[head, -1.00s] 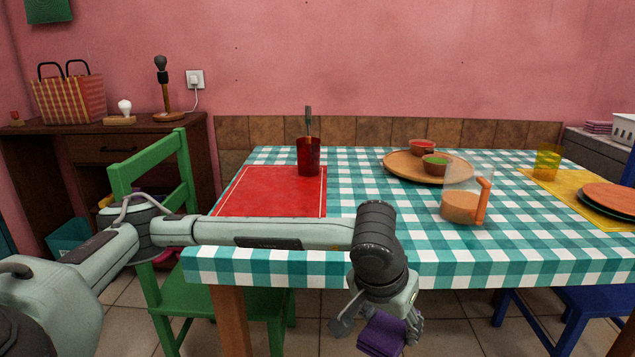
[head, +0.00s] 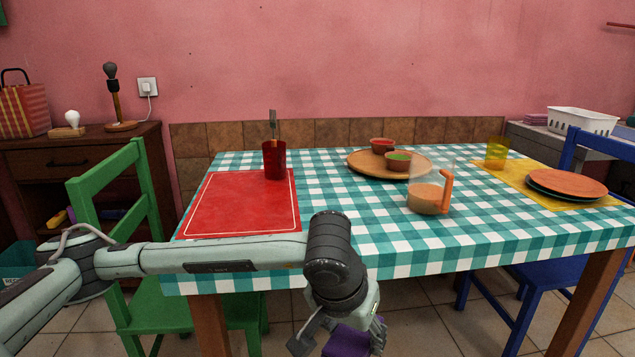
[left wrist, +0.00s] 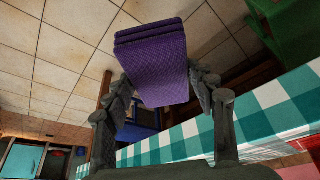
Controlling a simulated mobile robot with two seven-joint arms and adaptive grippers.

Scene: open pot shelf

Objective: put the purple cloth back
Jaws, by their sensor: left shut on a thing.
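The folded purple cloth (head: 347,341) is at the bottom of the head view, in front of the table's near edge. My left gripper (head: 340,335) is shut on it. In the left wrist view the cloth (left wrist: 152,62) hangs between the two fingers (left wrist: 158,88), with tiled floor behind it. A small stack of folded purple-pink cloths (head: 536,119) lies on the grey side unit at the far right. My right gripper is not in view.
The table with a teal checked cloth (head: 330,214) bears a red mat (head: 240,205), a red cup (head: 274,160), a jug (head: 428,195) and a wooden tray (head: 364,163). A green chair (head: 125,185) and a blue chair (head: 520,290) stand beside it. A white basket (head: 582,121) sits on the side unit (head: 535,136).

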